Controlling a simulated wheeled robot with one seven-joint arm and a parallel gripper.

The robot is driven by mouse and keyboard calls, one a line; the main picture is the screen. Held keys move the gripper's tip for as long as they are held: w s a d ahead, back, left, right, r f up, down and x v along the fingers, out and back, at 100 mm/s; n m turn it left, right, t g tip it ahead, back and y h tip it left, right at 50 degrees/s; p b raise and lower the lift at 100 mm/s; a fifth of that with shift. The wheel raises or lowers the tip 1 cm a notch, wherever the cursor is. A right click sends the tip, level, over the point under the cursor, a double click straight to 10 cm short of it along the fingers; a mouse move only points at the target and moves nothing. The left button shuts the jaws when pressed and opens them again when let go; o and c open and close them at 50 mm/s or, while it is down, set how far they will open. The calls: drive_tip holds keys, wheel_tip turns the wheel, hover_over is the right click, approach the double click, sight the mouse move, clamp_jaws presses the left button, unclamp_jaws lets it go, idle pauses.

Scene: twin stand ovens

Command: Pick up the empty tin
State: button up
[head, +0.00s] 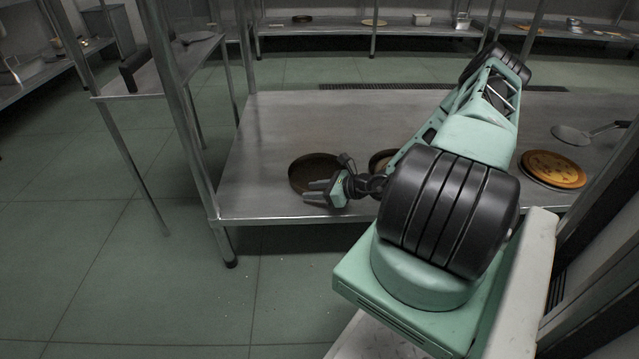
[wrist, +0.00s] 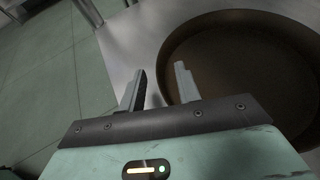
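A round, dark brown tin (head: 313,168) sits near the front left of the steel table in the head view. In the wrist view the tin (wrist: 240,65) fills the right side, and its inside looks bare. My gripper (head: 313,190) is at its front edge in the head view. In the wrist view my gripper (wrist: 161,78) is open. Its right finger overlaps the tin's left wall and its left finger lies outside, over bare steel. Whether either finger touches the tin I cannot tell.
A second round tin (head: 379,160) is partly hidden behind my arm; its contents are unclear. A round, orange-brown baked item (head: 553,168) and a flat peel (head: 572,135) are at the right. A rack post (head: 180,95) stands at the table's left. The table's left rear is clear.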

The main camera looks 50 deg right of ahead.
drive_tip(key=shift+w+f, duration=0.1)
drive_tip(key=shift+w, duration=0.15)
clamp_jaws()
drive_tip(key=shift+a, duration=0.1)
